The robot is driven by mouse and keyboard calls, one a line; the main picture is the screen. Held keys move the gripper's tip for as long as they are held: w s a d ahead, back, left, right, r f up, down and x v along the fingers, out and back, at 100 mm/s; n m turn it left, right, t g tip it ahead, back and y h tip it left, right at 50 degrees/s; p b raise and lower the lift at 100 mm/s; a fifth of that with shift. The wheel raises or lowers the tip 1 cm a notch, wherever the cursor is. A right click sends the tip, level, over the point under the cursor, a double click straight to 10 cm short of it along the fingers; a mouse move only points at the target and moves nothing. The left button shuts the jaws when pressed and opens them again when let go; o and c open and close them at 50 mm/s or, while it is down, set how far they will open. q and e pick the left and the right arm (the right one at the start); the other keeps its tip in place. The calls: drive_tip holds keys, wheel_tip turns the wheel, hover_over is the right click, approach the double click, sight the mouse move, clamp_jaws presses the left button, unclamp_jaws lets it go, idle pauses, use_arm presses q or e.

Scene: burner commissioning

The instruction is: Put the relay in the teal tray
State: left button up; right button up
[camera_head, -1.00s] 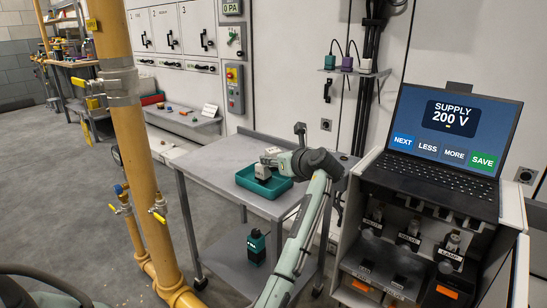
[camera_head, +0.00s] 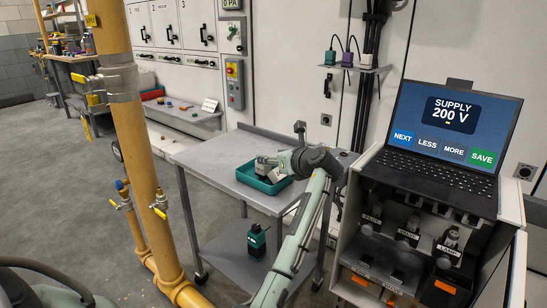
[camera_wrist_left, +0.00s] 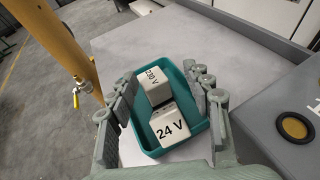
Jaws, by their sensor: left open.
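The teal tray (camera_head: 249,182) rests on the grey table top. In the left wrist view the tray (camera_wrist_left: 148,147) holds two white blocks that look like relays. One block, marked 24 V (camera_wrist_left: 171,130), is nearer my wrist; the other, marked 230 V (camera_wrist_left: 156,84), is just beyond it. The blocks are close together; I cannot tell whether they touch. My left gripper (camera_head: 267,167) is at the tray. In the wrist view its fingers (camera_wrist_left: 166,95) are spread on either side of the blocks, with visible gaps. My right gripper is not in view.
The table (camera_head: 208,158) has free room left of the tray. A dark teal device (camera_head: 256,240) stands on its lower shelf. A laptop (camera_head: 450,125) on a cabinet is to the right. A yellow pipe (camera_head: 140,150) stands left of the table.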

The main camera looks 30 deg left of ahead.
use_arm(q)
drive_tip(key=shift+r, duration=0.1)
drive_tip(key=shift+s+d+r+b, duration=0.3)
drive_tip(key=shift+d+r+b, duration=0.05)
drive_tip(key=shift+d+r, duration=0.35)
drive_tip(key=v, duration=1)
drive_tip(key=shift+d+p, duration=0.2)
drive_tip(key=shift+p, duration=0.1)
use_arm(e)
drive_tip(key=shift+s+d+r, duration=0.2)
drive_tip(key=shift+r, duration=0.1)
use_arm(q)
drive_tip(key=shift+s, duration=0.1)
